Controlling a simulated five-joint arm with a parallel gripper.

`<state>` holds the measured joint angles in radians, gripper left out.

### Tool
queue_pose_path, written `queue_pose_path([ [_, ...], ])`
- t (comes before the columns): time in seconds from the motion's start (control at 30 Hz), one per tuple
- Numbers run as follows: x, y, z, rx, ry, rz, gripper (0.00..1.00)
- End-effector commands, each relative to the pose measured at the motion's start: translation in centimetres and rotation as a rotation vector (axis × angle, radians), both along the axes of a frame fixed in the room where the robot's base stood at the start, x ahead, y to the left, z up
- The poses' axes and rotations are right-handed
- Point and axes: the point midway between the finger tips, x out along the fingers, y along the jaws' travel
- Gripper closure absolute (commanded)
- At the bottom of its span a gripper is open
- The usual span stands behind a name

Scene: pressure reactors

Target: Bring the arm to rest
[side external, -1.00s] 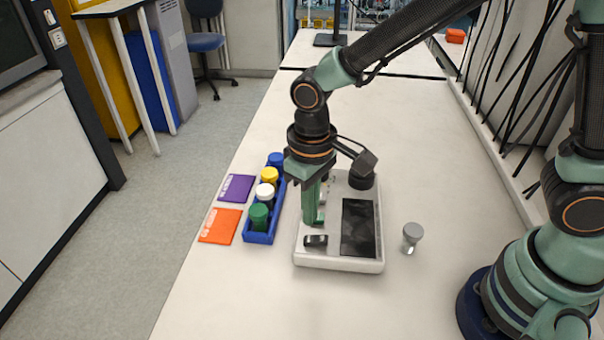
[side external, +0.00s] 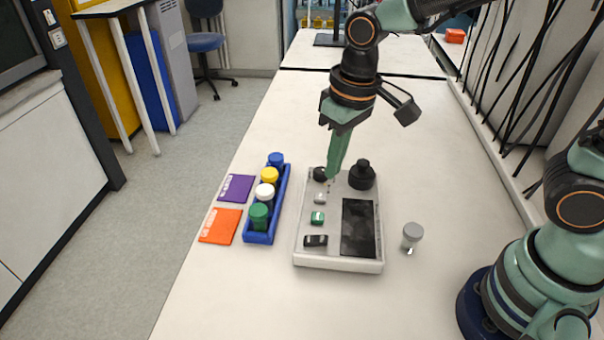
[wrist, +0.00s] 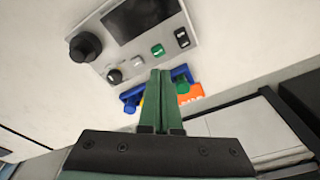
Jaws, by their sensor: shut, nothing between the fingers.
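My gripper (side external: 332,180) is shut and empty, with its green fingers pointing down over the far left part of the white reactor panel (side external: 310,254). It is raised above the panel's controls; the exact gap cannot be told. The panel bears a dark screen (side external: 358,228), a large black knob (side external: 362,175), a smaller black knob (side external: 320,174), a grey button (side external: 320,198), a green button (side external: 318,217) and a black rocker switch (side external: 315,241). In the wrist view the shut fingers (wrist: 160,75) show below the panel, whose green button (wrist: 157,50) is clear of them.
A blue rack (side external: 262,237) with several capped vials stands left of the panel. Purple (side external: 236,188) and orange (side external: 220,226) cards lie beside it. A grey-capped vial (side external: 411,237) stands to the right. Black cables (side external: 520,100) hang along the right wall. The far table is mostly clear.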

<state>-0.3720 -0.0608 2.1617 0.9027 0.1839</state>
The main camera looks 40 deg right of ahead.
Motion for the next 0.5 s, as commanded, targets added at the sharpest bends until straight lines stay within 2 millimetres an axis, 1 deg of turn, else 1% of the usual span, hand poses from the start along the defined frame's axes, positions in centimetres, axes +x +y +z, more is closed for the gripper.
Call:
queue_pose_path([
  [0.03,-0.1,-1.6,1.3,0.012,-0.041,-0.026,1.0],
  [0.1,-0.4,-3.5,2.6,0.022,-0.088,-0.051,1.0],
  [0.3,-2.0,-8.6,5.5,0.029,-0.224,-0.126,1.0],
  [0.4,-2.9,-10.5,6.3,0.024,-0.282,-0.155,1.0],
  [0.5,-3.6,-11.7,6.8,0.017,-0.323,-0.176,1.0],
])
